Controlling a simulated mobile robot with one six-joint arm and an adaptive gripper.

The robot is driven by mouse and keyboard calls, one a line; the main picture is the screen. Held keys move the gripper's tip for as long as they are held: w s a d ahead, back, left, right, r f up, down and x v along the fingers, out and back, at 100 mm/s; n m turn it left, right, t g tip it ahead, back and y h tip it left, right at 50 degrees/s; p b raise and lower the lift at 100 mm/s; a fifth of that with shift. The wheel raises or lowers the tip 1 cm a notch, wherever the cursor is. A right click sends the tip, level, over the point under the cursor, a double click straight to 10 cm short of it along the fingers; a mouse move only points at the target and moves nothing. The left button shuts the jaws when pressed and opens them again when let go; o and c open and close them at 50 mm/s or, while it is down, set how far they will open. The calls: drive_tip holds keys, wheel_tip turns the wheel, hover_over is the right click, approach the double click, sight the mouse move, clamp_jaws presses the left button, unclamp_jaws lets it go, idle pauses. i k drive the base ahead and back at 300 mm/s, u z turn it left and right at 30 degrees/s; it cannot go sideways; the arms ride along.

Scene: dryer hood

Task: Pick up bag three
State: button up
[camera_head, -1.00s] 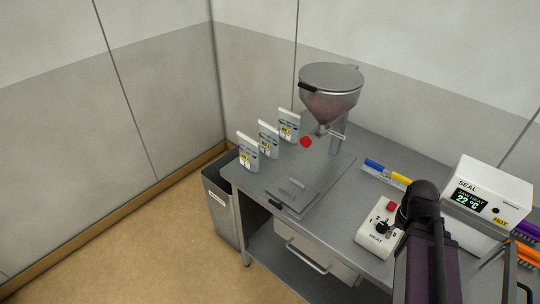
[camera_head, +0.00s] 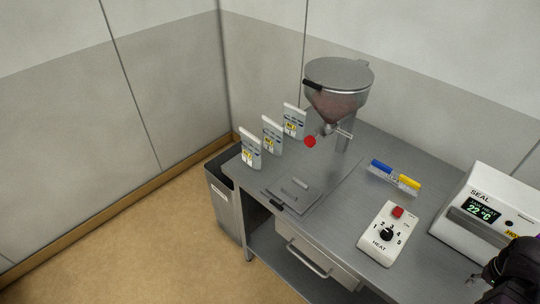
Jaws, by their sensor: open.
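Three white bags with small yellow labels stand upright in a row along the left edge of the steel table: a front bag (camera_head: 250,143), a middle bag (camera_head: 272,130) and a back bag (camera_head: 293,117). The label marks are too small to read, so I cannot tell which is bag three. A dark part of my arm shows at the lower right corner, far from the bags.
A steel hopper (camera_head: 338,75) with a red knob (camera_head: 310,141) stands behind the bags. A hatch plate (camera_head: 294,196) lies in front. A heat control box (camera_head: 388,234), blue and yellow markers (camera_head: 394,174) and a sealer (camera_head: 482,210) are to the right. A bin (camera_head: 226,200) stands left of the table (camera_head: 340,205).

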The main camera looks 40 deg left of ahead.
sight(251, 152)
drive_tip(key=z, duration=0.25)
drive_tip(key=k, duration=1.1)
drive_tip(key=u, duration=2.45)
drive_tip(key=i, duration=0.35)
drive_tip(key=z, duration=0.45)
